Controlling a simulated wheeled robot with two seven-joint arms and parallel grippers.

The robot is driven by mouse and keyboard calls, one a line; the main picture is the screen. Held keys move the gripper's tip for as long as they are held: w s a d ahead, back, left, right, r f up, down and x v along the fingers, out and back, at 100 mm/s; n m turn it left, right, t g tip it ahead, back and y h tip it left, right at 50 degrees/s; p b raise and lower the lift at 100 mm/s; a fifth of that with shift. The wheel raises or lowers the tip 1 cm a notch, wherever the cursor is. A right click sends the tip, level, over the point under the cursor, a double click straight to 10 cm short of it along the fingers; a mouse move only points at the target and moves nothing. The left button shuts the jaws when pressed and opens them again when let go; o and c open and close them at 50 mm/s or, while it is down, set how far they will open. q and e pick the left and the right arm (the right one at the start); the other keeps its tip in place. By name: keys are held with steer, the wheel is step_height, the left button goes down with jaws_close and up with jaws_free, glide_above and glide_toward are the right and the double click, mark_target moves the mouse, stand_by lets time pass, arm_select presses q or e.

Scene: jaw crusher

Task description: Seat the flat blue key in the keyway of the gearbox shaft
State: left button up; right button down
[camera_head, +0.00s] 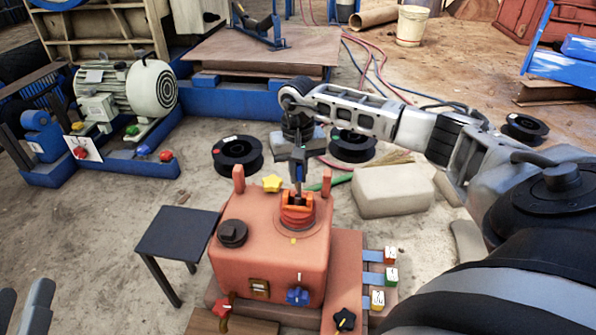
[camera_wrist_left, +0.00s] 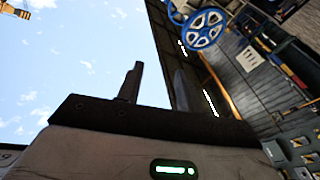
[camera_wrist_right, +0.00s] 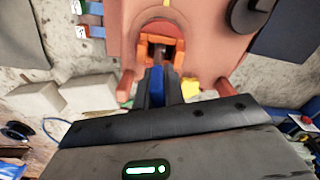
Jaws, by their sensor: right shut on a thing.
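The flat blue key (camera_wrist_right: 157,82) is between the fingers of my right gripper (camera_wrist_right: 158,92) in the right wrist view. That gripper (camera_head: 298,182) is shut on it and points down at the shaft. The orange gearbox shaft end (camera_head: 297,212) stands on top of the salmon-red gearbox (camera_head: 265,240). In the right wrist view the key's tip is close to the dark slot in the orange shaft end (camera_wrist_right: 160,32); I cannot tell whether it has entered. My left gripper (camera_head: 22,308) is at the lower left of the head view. Its fingers (camera_wrist_left: 157,85) are apart and empty.
Two red posts, a yellow star knob (camera_head: 272,183) and a black cap (camera_head: 232,233) stand on the gearbox near the shaft. A dark small table (camera_head: 177,233) is at left. Pale blocks (camera_head: 392,190) and black spools (camera_head: 237,155) lie on the ground behind.

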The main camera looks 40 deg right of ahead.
steer(key=shift+f, duration=0.45)
steer(key=shift+r, duration=0.1)
arm_select(q)
steer(key=shift+w+r+m+h, duration=0.1)
steer(key=shift+r+m+h, duration=0.2)
steer(key=shift+r, duration=0.2)
steer(key=shift+a, duration=0.1)
arm_select(e)
steer(key=shift+f+b, duration=0.35)
steer(key=shift+f, duration=0.2)
arm_select(q)
steer(key=shift+r+m+t, duration=0.5)
steer(key=shift+r+t, duration=0.1)
steer(key=shift+r, duration=0.05)
arm_select(e)
steer(key=c, duration=1.5)
jaws_free()
steer(key=shift+r, duration=0.15)
